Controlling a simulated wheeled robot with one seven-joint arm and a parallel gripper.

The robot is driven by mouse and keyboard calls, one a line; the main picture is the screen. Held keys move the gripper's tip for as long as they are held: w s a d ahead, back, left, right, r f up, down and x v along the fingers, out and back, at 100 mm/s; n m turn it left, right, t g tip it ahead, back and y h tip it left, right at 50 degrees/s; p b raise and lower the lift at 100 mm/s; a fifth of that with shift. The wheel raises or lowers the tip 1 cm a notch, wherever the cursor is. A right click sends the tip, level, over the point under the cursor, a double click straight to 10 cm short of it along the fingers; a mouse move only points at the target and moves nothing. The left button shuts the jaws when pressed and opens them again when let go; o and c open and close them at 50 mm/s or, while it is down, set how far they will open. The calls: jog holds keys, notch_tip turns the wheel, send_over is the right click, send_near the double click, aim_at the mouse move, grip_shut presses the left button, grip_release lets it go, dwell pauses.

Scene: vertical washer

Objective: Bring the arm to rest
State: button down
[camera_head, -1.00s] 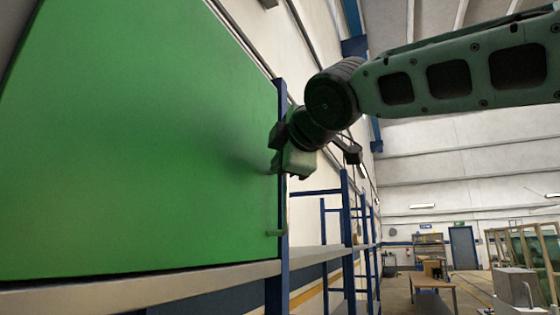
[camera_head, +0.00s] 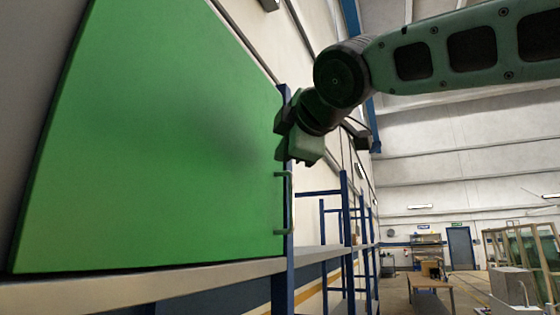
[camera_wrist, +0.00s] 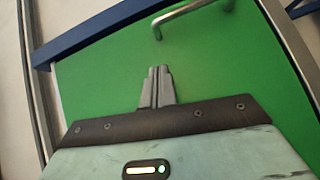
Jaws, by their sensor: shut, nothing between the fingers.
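My arm reaches in from the upper right in the head view, and its wrist is in front of the right edge of a large green panel (camera_head: 160,150). In the wrist view my gripper (camera_wrist: 159,72) is shut and empty, its fingers together against the green panel (camera_wrist: 210,60) behind. A metal handle (camera_wrist: 190,14) on the panel lies beyond the fingertips, apart from them. The handle (camera_head: 284,203) also shows in the head view, at the panel's right edge below my wrist. The fingertips are hidden in the head view.
The panel stands above a pale ledge (camera_head: 150,287). A blue post (camera_head: 290,265) stands at its right edge, with blue shelving (camera_head: 345,215) behind. A table (camera_head: 430,283) and a grey box (camera_head: 512,285) are far off at lower right, with open floor near them.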

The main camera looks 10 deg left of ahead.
jog(key=b+v, duration=0.2)
jog(key=v, duration=0.5)
jog(key=shift+s+b, duration=0.35)
jog(key=shift+s, duration=0.05)
notch_tip(320, 180, down, 39)
jog(key=s+d+m+g+h+b, duration=0.2)
jog(key=s+m+g+h+b, duration=0.15)
jog(key=m+g, duration=0.35)
jog(key=s+d+f+m+g+h+b, duration=0.1)
jog(key=s+d+f, duration=0.3)
jog(key=f, duration=0.5)
jog(key=s+d+f+m+g+h+b, duration=0.1)
jog(key=s+d+f+m+g, duration=0.3)
jog(key=f, duration=0.5)
jog(key=s+d+f+m+g+h+b, duration=0.2)
jog(key=s+d+f, duration=0.4)
jog(key=f, duration=0.3)
jog(key=shift+s, duration=0.85)
jog(key=shift+a+r, duration=0.1)
